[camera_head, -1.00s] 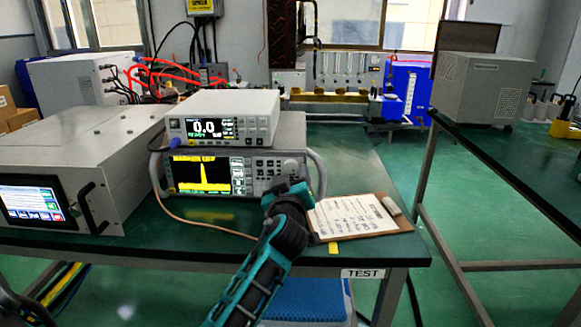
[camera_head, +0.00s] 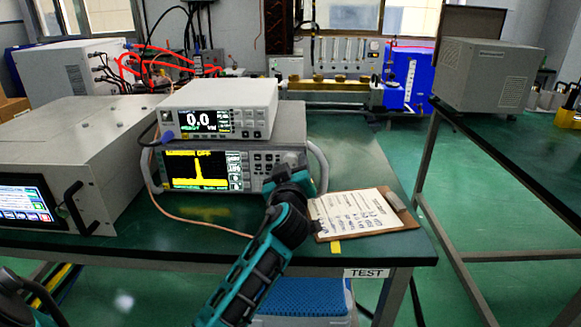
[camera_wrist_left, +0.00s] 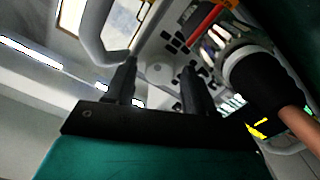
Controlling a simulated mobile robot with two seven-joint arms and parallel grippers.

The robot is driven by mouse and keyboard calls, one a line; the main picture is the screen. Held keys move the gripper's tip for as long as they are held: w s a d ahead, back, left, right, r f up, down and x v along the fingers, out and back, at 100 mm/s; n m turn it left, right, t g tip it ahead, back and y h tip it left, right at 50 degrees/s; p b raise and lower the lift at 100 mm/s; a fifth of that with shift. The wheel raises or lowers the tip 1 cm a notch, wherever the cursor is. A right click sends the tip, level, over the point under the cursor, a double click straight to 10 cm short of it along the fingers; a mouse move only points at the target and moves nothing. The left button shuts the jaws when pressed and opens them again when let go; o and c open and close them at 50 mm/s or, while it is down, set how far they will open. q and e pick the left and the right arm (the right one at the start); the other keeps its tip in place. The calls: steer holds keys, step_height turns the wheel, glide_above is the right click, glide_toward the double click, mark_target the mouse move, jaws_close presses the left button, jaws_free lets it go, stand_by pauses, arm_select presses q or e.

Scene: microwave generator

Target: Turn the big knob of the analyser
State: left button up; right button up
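The analyser (camera_head: 202,172) is the grey bench instrument with a yellow trace on its screen, under a smaller white meter (camera_head: 220,112). Its big knob (camera_head: 291,158) is at the upper right of the front panel, partly hidden by my gripper in the head view. My left gripper (camera_head: 293,178) is in front of the panel's right side. In the left wrist view its two dark fingers (camera_wrist_left: 157,88) are apart, with a pale round shape, seemingly the knob (camera_wrist_left: 158,72), beyond and between them. I cannot tell whether they touch it. My right gripper is not in view.
A clipboard (camera_head: 362,212) lies right of the analyser. Its side handle (camera_head: 319,165) stands close to my gripper. A copper-coloured cable (camera_head: 190,220) runs from the panel; its black plug (camera_wrist_left: 258,78) is near my fingers. A grey box (camera_head: 70,150) stands left.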

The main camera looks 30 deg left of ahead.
arm_select(q)
steer(key=c, duration=0.9)
steer(key=shift+m, duration=0.3)
steer(key=m+p, duration=0.1)
steer(key=m, duration=0.2)
steer(key=shift+m, duration=0.3)
steer(key=shift+m+p, duration=0.55)
steer(key=shift+m, duration=1.25)
steer(key=o, duration=1.1)
steer(key=shift+c, duration=0.2)
